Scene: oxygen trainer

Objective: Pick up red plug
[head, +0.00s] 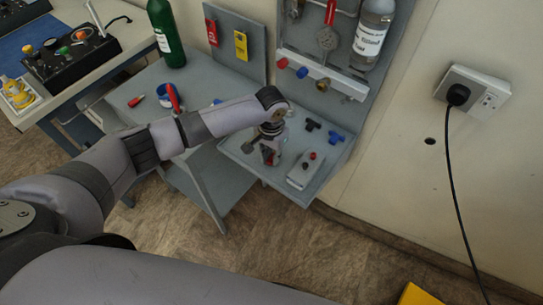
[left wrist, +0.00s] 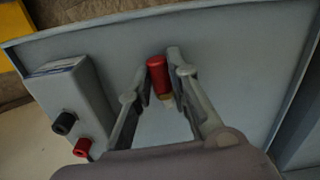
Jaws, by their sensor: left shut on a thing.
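The red plug (left wrist: 158,76) has a red body and a pale end, and it sits between the two fingers of my left gripper in the left wrist view. My left gripper (left wrist: 157,82) is shut on it, just over the grey shelf (left wrist: 235,65). I cannot tell whether the plug touches the shelf. In the head view the left gripper (head: 270,153) points down at the shelf, and the plug is mostly hidden by the fingers. My right gripper does not show.
A grey box (head: 305,170) with a black and a red knob stands close beside the gripper. Black and blue fittings (head: 313,125) lie farther back on the shelf. A panel with a valve rail (head: 322,82) and a grey cylinder (head: 372,35) rises behind. A green bottle (head: 166,35) stands left.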

